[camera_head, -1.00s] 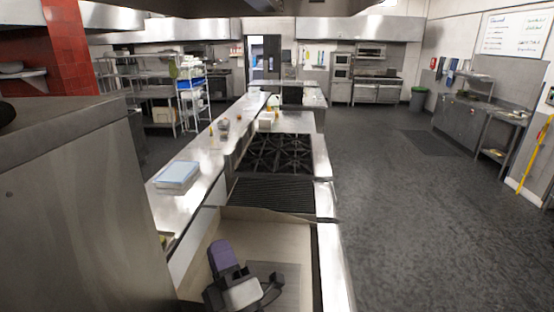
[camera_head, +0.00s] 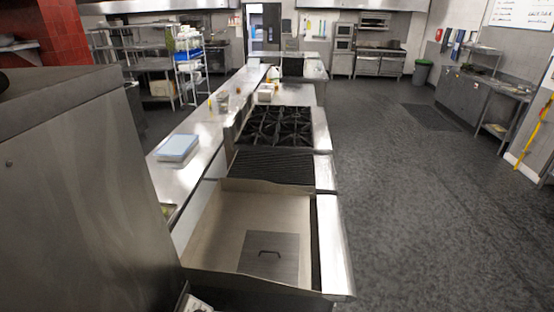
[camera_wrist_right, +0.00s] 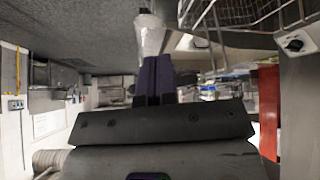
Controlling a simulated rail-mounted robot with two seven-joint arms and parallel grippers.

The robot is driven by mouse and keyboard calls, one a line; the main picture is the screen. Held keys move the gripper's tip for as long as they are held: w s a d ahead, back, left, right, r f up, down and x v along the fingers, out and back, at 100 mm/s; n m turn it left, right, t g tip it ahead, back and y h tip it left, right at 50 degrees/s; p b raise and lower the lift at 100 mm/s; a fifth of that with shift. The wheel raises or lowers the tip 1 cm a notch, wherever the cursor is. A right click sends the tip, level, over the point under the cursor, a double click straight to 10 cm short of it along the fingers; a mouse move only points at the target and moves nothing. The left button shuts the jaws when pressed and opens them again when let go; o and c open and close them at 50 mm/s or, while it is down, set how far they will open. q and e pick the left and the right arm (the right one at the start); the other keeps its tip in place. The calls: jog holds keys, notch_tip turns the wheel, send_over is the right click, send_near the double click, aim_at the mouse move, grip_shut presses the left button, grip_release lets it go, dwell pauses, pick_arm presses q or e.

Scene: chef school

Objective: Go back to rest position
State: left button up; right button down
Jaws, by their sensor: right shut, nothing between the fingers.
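My right gripper (camera_wrist_right: 154,80) shows in the right wrist view, with its dark purple fingers pressed together and nothing between them. Its dark mounting bar spans the lower part of that view. Neither gripper can be made out in the head view. My left gripper is out of sight. In the wrist view a whitish, blurred cylindrical thing (camera_wrist_right: 150,35) appears just beyond the fingertips; I cannot tell what it is or whether it touches them.
A steel basin (camera_head: 215,232) with a handled plate (camera_head: 270,255) lies in front. Behind it are a ribbed grill (camera_head: 272,168) and burners (camera_head: 278,126). A blue-white box (camera_head: 177,148) sits on the counter. A tall steel cabinet (camera_head: 80,190) blocks the left. The floor (camera_head: 420,210) at right is clear.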

jog(key=s+f+g, duration=0.3)
jog(key=s+f, duration=0.4)
jog(key=s, duration=0.4)
notch_tip(320, 180, up, 12)
jog(key=p, duration=1.3)
jog(key=shift+s+d+r+g, duration=0.25)
jog(key=shift+g, duration=0.05)
